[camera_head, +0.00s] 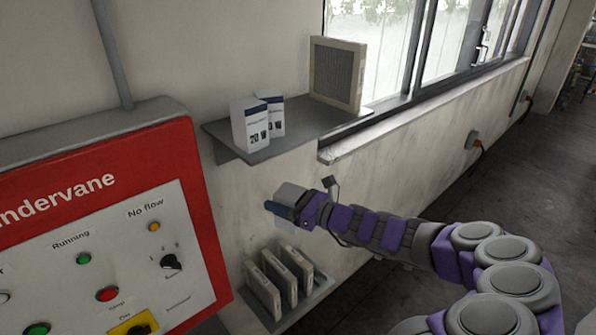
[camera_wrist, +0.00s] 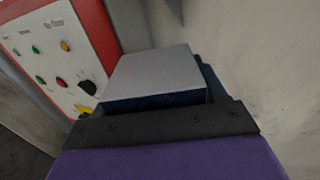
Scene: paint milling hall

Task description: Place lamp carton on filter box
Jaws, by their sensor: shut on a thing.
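My gripper (camera_head: 284,207) is shut on a lamp carton (camera_head: 291,192), a small box with a pale face and a dark blue side. In the wrist view the carton (camera_wrist: 155,72) sits between the jaws (camera_wrist: 160,105), its pale face showing. It is held in the air in front of the wall, below the upper shelf and above the lower rack. A framed, pleated filter box (camera_head: 338,73) stands upright at the right end of the upper shelf. I cannot tell whether this or one of the lower filters is the filter box meant.
Two white labelled cartons (camera_head: 250,124) stand on the grey upper shelf (camera_head: 300,122). Below, several thin framed filters (camera_head: 280,280) stand in a lower rack (camera_head: 318,290). A red control panel (camera_head: 205,215) is at left. A window (camera_head: 440,45) with a sill is at right.

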